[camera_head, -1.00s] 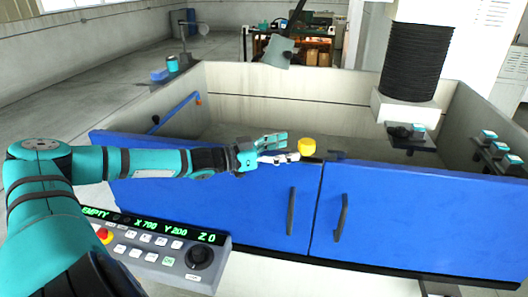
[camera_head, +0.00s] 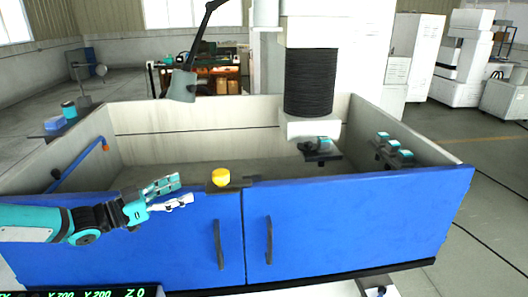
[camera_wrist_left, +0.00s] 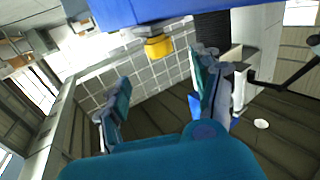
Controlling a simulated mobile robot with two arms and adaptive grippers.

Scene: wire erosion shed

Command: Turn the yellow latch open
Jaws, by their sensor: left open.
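The yellow latch (camera_head: 221,177) sits on the top edge of the blue doors, near the seam where they meet, with a dark bar beside it. It also shows in the left wrist view (camera_wrist_left: 158,47), just beyond the gap between my fingers. My left gripper (camera_head: 180,191) is open and empty, to the left of the latch and apart from it. Its open fingers also show in the left wrist view (camera_wrist_left: 160,92). The left blue door (camera_head: 150,245) and the right blue door (camera_head: 350,228) are shut. My right gripper is not in view.
The tank (camera_head: 215,112) behind the doors is open-topped, with a black bellows column (camera_head: 309,82) standing over it. Dark vertical handles (camera_head: 269,240) stand out from the door fronts. A control panel (camera_head: 100,292) shows at the bottom left.

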